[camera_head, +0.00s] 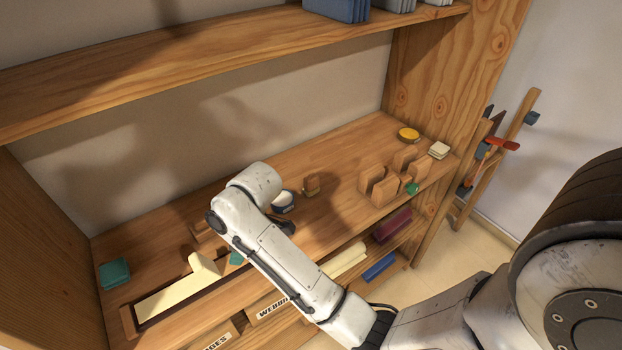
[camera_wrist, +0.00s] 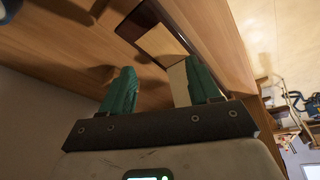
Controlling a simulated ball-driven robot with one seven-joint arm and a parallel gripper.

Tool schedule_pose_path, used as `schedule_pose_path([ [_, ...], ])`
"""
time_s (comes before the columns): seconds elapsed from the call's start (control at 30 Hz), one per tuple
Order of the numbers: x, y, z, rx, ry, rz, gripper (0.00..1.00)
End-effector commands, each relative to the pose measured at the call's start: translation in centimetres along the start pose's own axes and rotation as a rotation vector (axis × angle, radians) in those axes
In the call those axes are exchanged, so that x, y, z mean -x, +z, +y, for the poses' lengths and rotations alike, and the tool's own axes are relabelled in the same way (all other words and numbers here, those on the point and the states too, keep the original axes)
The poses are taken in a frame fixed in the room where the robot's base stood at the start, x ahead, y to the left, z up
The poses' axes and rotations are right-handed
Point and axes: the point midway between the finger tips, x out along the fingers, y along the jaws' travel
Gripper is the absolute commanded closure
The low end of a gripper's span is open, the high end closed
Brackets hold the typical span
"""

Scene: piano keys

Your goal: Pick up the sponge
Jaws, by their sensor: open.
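No object is plainly marked as the sponge. A teal block (camera_head: 115,273) lies on the left end of the wooden shelf board (camera_head: 330,215), and a small pale block (camera_head: 439,150) lies near its right end. I cannot tell which of them, if either, is the sponge. My gripper (camera_wrist: 159,75) has two teal fingers, spread wide with nothing between them in the wrist view. In the head view my white arm reaches over the left-middle of the board and mostly hides the gripper. A teal bit beside the arm may be a fingertip.
A pale strip (camera_head: 165,298) lies along the board's front edge. A small white-topped pot (camera_head: 283,200) stands just behind my arm. Wooden blocks (camera_head: 384,190), a green item (camera_head: 412,188) and a yellow round item (camera_head: 408,134) are to the right. An upper shelf (camera_head: 200,58) overhangs.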

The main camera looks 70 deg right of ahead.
Motion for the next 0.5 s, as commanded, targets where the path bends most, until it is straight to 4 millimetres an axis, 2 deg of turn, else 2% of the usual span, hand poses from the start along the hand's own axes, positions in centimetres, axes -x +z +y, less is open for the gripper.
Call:
schedule_pose_path([
  [0.03,0.6,0.2,3.2,0.049,0.004,-0.021,0.38],
  [0.17,2.4,2.3,10.1,0.215,-0.019,-0.094,0.38],
  [0.3,5.5,6.9,16.9,0.365,-0.063,-0.190,0.38],
  [0.4,7.9,10.5,20.4,0.439,-0.102,-0.248,0.38],
  [0.5,9.7,13.4,22.5,0.484,-0.136,-0.286,0.38],
])
